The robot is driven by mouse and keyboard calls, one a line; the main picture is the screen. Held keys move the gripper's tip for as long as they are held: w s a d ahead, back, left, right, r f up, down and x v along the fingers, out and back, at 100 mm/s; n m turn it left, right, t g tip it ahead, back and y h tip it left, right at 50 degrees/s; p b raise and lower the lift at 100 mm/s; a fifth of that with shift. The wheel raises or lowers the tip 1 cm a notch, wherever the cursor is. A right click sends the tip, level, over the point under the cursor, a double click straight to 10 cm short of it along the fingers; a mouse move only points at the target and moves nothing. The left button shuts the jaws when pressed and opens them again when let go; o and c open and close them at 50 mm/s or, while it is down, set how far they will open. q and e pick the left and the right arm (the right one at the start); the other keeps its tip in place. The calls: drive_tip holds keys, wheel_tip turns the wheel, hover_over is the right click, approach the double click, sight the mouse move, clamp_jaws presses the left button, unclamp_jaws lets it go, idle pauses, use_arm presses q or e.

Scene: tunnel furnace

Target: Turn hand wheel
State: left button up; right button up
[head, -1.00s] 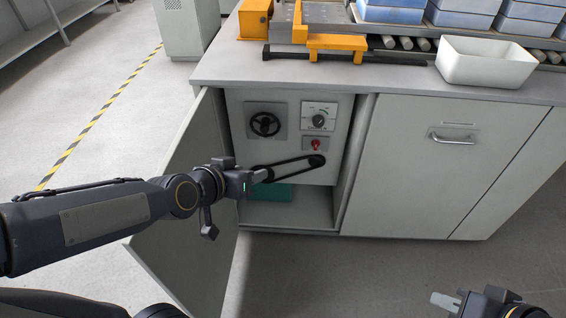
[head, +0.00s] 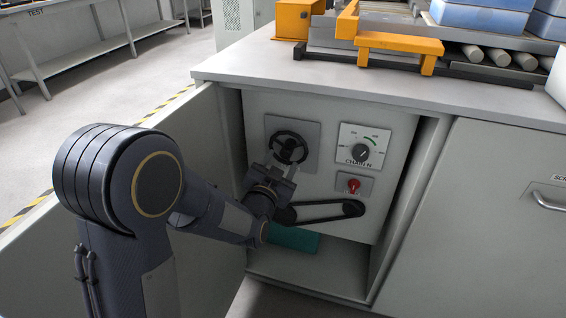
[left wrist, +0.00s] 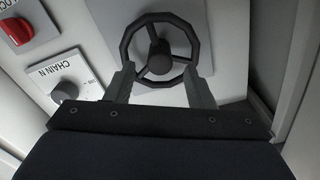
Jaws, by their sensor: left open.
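The black hand wheel (head: 287,148) sits on a grey plate on the panel inside the open cabinet. It has a round rim and spokes. My left gripper (head: 279,168) is just below the wheel in the head view. In the left wrist view the hand wheel (left wrist: 159,50) lies ahead, and the left gripper (left wrist: 160,85) has its two fingers apart at the near part of the rim, one on each side. I cannot tell whether the fingers touch the rim. My right gripper is not in view.
Right of the wheel are the CHAIN N dial (head: 363,146) and a red switch (head: 353,185). A black chain loop (head: 330,211) is below. The counter edge (head: 330,92) overhangs the panel.

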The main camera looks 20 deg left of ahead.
sight(288, 149)
use_arm(q)
drive_tip(key=shift+w, duration=1.2)
drive_tip(key=c, duration=1)
drive_tip(key=shift+d, duration=0.1)
